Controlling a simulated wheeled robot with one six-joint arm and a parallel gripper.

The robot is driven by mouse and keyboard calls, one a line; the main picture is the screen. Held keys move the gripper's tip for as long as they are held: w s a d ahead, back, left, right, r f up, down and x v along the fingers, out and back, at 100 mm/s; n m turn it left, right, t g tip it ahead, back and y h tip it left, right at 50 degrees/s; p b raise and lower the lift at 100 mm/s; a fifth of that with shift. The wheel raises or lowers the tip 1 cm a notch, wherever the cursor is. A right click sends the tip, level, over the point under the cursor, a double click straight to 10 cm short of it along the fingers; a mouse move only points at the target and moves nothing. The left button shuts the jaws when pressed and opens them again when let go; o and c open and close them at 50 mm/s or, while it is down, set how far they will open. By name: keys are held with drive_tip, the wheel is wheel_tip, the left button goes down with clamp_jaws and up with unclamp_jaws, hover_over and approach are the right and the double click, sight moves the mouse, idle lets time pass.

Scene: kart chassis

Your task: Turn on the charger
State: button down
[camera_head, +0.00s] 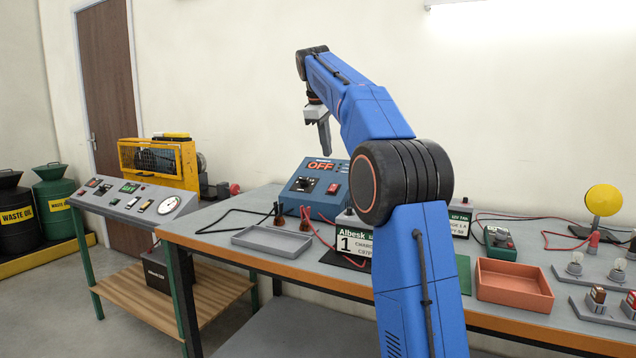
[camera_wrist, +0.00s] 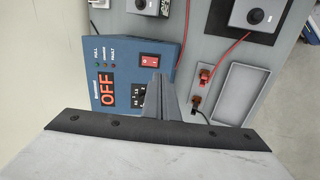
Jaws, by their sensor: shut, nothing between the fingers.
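The charger (camera_head: 318,192) is a blue box with a sloped front, standing at the back of the bench. Its display (camera_wrist: 106,88) reads OFF in red. A red rocker switch (camera_wrist: 149,59) sits on its front panel, beside a dark selector panel partly hidden by my fingers in the wrist view. My gripper (camera_head: 324,148) points down above the charger, shut and empty. In the wrist view the fingertips (camera_wrist: 156,82) appear just below the red switch; whether they touch the panel cannot be told, but the head view shows them above the box.
A grey tray (camera_head: 268,242) and two cable clamps (camera_head: 304,219) lie in front of the charger. A battery labelled 1 (camera_head: 354,242) stands to its right, partly behind my arm. A red tray (camera_head: 513,287) and bulb holders (camera_head: 575,264) fill the right side. A grey console (camera_head: 140,201) stands left.

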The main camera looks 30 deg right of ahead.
sight(331, 189)
drive_tip(key=shift+w, duration=0.95)
drive_tip(key=shift+a, duration=0.1)
drive_tip(key=x, duration=1.4)
drive_tip(key=shift+f, duration=0.15)
drive_tip(key=shift+r, duration=0.8)
